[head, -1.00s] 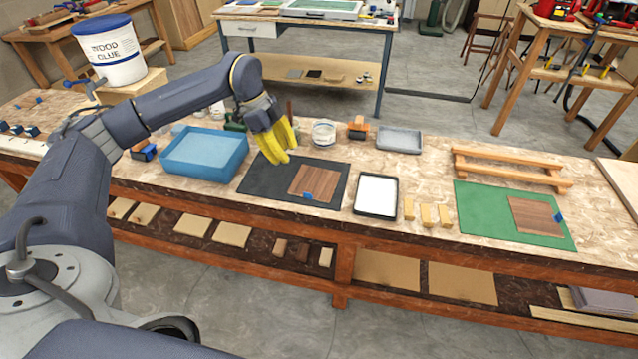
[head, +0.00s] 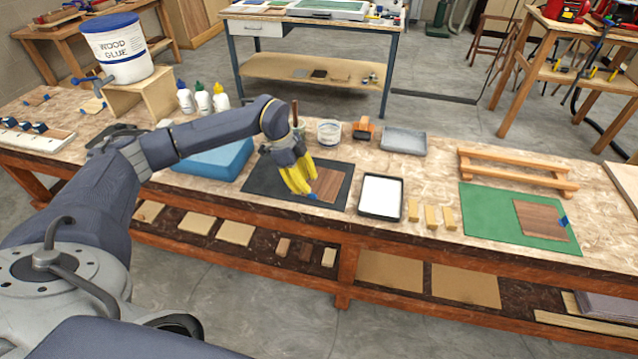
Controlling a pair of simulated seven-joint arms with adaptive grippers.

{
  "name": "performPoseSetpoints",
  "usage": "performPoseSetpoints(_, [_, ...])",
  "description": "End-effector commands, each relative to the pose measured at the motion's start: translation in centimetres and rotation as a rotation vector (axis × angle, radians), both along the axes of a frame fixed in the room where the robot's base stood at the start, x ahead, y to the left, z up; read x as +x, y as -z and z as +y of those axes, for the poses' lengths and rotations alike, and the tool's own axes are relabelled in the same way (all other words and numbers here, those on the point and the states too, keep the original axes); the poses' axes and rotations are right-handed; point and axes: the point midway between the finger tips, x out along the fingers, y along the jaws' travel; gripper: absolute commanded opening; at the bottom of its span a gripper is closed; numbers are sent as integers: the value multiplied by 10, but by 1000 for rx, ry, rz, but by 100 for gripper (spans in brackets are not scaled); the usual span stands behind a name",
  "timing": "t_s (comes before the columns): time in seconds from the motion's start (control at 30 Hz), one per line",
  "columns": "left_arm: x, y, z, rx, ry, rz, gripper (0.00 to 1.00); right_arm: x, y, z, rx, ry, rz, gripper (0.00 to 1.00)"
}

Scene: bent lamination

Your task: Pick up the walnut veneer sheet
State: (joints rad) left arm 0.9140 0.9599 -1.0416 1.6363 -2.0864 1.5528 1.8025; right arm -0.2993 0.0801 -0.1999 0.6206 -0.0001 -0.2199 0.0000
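One walnut veneer sheet (head: 331,186) lies on a black mat (head: 263,180), with a blue tab at its near left corner. A second walnut sheet (head: 542,220) lies on a green mat (head: 486,212) at the right, with a blue tab on its right edge. My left gripper (head: 305,189) has yellow fingers pointing down at the left edge of the sheet on the black mat, covering part of that edge. Whether the fingers touch the sheet, and how far apart they are, I cannot tell. My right gripper is out of view.
A white-filled dark tray (head: 380,196), several small wooden blocks (head: 431,216), a grey tray (head: 403,141) and a wooden rack (head: 515,172) are to the right. Glue bottles (head: 203,98) and a glue bucket (head: 115,50) stand behind the arm.

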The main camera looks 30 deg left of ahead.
Motion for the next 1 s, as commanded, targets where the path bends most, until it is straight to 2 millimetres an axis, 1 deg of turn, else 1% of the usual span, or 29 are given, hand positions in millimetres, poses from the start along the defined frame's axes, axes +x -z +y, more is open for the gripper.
performPoseSetpoints(0.3, [3,34,-15,0,2,1,28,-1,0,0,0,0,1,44])
performPoseSetpoints(0.4, [3,42,-18,0,1,2,28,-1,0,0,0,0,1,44])
performPoseSetpoints(0.7, [3,44,-19,0,0,0,28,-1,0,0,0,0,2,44])
performPoseSetpoints(0.93, [3,44,-18,0,0,0,2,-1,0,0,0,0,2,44])
performPoseSetpoints(1.0, [3,44,-18,0,0,0,0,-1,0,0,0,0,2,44])
